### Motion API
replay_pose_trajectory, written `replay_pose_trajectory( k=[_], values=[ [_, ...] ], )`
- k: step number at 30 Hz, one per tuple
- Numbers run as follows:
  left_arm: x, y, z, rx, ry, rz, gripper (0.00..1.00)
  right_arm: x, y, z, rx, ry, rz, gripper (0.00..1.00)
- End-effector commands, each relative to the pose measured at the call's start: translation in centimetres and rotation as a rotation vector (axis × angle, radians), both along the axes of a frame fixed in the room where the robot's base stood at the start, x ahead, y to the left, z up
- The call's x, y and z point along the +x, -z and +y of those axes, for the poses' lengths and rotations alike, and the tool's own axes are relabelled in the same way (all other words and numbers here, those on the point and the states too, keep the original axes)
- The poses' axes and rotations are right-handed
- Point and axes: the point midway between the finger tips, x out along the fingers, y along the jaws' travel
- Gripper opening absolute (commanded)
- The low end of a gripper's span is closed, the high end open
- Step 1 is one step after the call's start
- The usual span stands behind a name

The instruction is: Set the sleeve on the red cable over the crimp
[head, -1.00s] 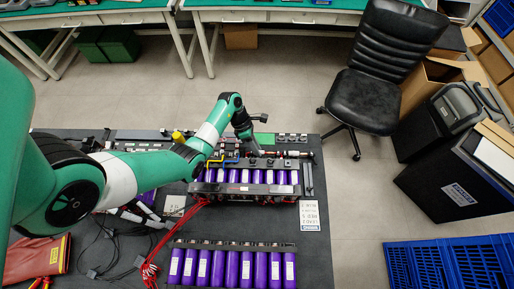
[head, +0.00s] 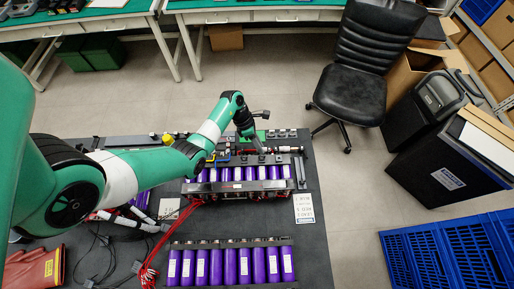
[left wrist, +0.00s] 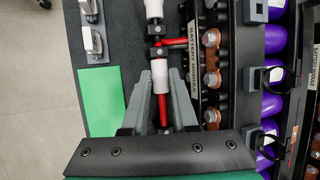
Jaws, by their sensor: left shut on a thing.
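My left gripper (left wrist: 161,86) has its two grey fingers on either side of a white sleeve (left wrist: 160,75) and is shut on it. A red cable (left wrist: 163,110) runs out of the sleeve between the fingers. Beyond the sleeve, a short red stretch with a darker metallic part (left wrist: 157,30), perhaps the crimp, leads to another white piece (left wrist: 153,9). The held sleeve looks apart from that piece. In the head view the left gripper (head: 255,145) is low at the far edge of the battery module (head: 245,188), and its fingertips are hard to make out. My right gripper is not in view.
The module's terminals (left wrist: 211,80) and black frame stand close to the right of the fingers. A green pad (left wrist: 101,101) and metal clips (left wrist: 92,42) lie to the left. A row of purple cells (head: 230,262) lies nearer on the dark table.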

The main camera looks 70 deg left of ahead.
Motion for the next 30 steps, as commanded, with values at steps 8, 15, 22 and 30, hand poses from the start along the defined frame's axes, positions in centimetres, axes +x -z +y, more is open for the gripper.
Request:
replay_pose_trajectory(
  k=[8,15,22,30],
  values=[
    [0.3,-0.1,0.1,-0.001,-0.007,-0.005,0.0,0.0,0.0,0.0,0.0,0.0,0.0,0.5],
    [0.3,-0.1,0.1,-0.001,-0.007,-0.003,0.58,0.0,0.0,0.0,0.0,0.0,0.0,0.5],
    [0.2,-0.1,0.1,-0.001,-0.007,-0.002,0.58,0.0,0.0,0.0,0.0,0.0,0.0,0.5],
    [-0.8,-3.5,1.5,0.002,-0.009,-0.004,0.58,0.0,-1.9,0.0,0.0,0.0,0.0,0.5]
  ],
)
